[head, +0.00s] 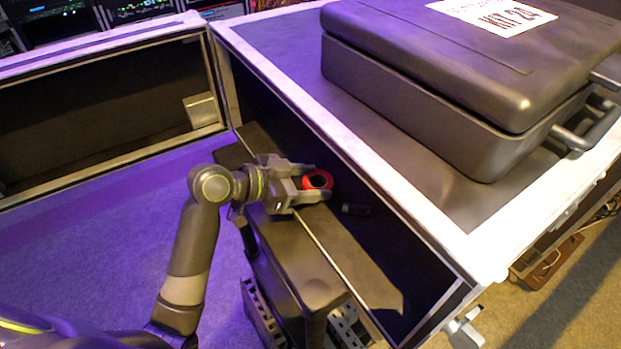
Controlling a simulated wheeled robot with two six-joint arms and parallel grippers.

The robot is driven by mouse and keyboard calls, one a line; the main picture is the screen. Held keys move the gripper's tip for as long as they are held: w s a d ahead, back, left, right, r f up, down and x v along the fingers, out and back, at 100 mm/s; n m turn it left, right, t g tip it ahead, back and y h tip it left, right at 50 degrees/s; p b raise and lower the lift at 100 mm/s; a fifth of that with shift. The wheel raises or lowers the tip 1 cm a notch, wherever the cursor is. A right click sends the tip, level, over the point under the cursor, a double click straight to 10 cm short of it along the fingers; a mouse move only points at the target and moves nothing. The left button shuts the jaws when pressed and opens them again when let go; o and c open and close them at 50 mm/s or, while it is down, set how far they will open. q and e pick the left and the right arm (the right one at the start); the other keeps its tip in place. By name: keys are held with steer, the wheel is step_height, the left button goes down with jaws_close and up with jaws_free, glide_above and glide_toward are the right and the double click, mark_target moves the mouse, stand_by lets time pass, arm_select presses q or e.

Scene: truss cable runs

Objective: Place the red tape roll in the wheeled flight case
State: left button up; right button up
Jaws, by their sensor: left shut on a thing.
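My left gripper (318,183) is shut on the red tape roll (307,183), a small red ring with a dark centre. It holds the roll over the dark open front compartment of a large silver-edged flight case (400,215). I see no wheels on this case. The height of the roll above the compartment floor is hard to tell. My right gripper is not in view.
A grey hard case (430,95) with a white label lies on the flight case top. A small dark cylinder (356,209) lies in the compartment. A dark box (300,270) stands below my left gripper. Another silver-edged open case (95,160) is at the left.

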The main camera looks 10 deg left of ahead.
arm_select(q)
steer(key=shift+f, duration=0.15)
steer(key=o, duration=1)
steer(key=shift+r, duration=0.3)
steer(key=shift+s+a, duration=0.1)
steer(key=shift+a, duration=0.1)
steer(key=b+v, duration=0.1)
steer(key=v, duration=0.8)
steer(key=shift+s+a+b, duration=0.2)
steer(key=shift+a+b, duration=0.15)
steer(key=shift+b, duration=0.05)
steer(key=shift+v, duration=0.85)
